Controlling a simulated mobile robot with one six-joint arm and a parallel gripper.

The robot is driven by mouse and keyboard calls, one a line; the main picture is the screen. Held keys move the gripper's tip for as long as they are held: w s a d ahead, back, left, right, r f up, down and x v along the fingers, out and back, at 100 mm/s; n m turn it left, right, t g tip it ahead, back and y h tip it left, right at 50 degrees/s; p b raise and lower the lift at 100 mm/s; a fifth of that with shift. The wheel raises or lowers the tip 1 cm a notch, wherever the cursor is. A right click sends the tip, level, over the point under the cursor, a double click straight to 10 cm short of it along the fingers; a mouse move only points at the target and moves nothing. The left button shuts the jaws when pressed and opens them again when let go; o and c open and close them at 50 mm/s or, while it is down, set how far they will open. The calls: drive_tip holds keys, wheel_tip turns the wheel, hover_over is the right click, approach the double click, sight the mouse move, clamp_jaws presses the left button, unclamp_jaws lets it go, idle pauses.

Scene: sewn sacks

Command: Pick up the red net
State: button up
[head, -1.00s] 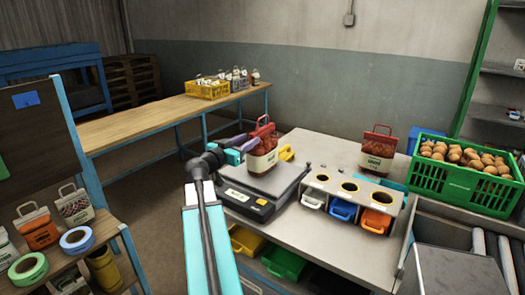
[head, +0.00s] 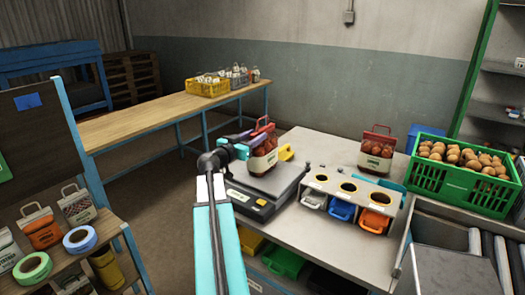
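One red net (head: 263,153) with a pale label is at the scale (head: 262,196), on or just above its plate; I cannot tell which. My gripper (head: 250,140) is at the upper left side of this net, overlapping its handle area. Its fingers are small and partly hidden against the net, so I cannot see whether they are closed on it. A second red net (head: 376,150) with a red handle and pale label stands upright on the grey table (head: 310,237), behind the bin holder.
A holder with three round openings (head: 348,189) stands right of the scale. A green crate of brown round goods (head: 456,170) is at the table's right. A wooden bench (head: 140,123) stands behind. Shelves with bags and tape rolls (head: 81,238) are at the left.

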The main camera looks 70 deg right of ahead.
drive_tip(key=shift+p+x, duration=0.45)
drive_tip(key=shift+x, duration=0.9)
clamp_jaws()
